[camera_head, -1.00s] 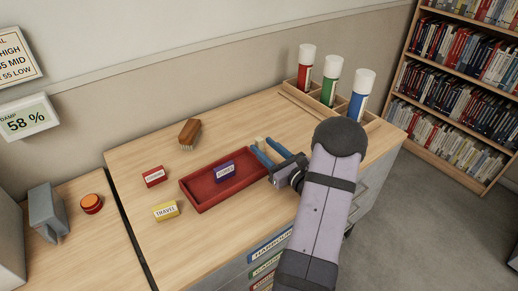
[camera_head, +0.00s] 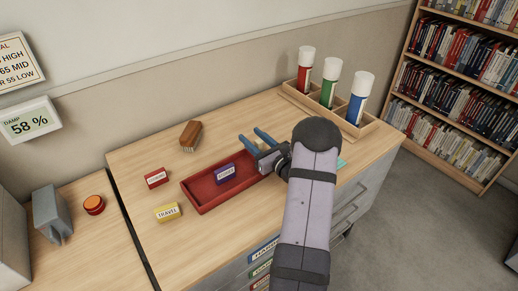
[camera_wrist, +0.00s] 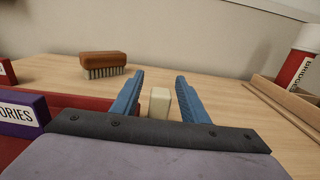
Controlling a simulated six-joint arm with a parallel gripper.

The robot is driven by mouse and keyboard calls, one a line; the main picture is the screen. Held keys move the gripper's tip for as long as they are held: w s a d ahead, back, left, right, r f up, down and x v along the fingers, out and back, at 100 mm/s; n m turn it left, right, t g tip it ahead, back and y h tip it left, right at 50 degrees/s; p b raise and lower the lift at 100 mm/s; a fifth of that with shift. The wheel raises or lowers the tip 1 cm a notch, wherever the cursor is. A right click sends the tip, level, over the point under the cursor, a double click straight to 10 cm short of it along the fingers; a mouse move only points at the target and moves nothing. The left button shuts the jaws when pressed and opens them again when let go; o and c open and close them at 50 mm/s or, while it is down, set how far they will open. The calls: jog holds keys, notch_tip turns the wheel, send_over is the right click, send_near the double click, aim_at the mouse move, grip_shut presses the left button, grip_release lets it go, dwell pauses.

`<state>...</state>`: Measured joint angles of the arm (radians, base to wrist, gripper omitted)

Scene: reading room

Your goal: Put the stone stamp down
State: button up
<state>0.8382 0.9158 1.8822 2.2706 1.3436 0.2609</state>
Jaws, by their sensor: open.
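A pale cream block, which I take to be the stone stamp (camera_wrist: 160,103), stands upright on the desk in the wrist view, between the two blue fingers of my gripper (camera_wrist: 160,76). A gap shows on each side of it, and its lower part is hidden by the gripper body. My gripper (camera_head: 257,138) is open, low over the desk just right of the red tray (camera_head: 208,204). In the head view I cannot clearly make out the stamp among the fingers.
The red tray holds a purple labelled block (camera_head: 225,173). A brush (camera_head: 190,135) lies behind it; red (camera_head: 157,177) and yellow (camera_head: 167,212) labelled blocks lie left. A wooden rack (camera_head: 373,127) with red, green and blue tubes stands at the back right. Desk between brush and rack is clear.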

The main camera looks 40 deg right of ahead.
jog(key=shift+w, duration=0.2)
grip_shut()
jog(key=shift+r, duration=0.2)
notch_tip(320, 180, up, 10)
jog(key=shift+b, duration=0.4)
dwell(0.4)
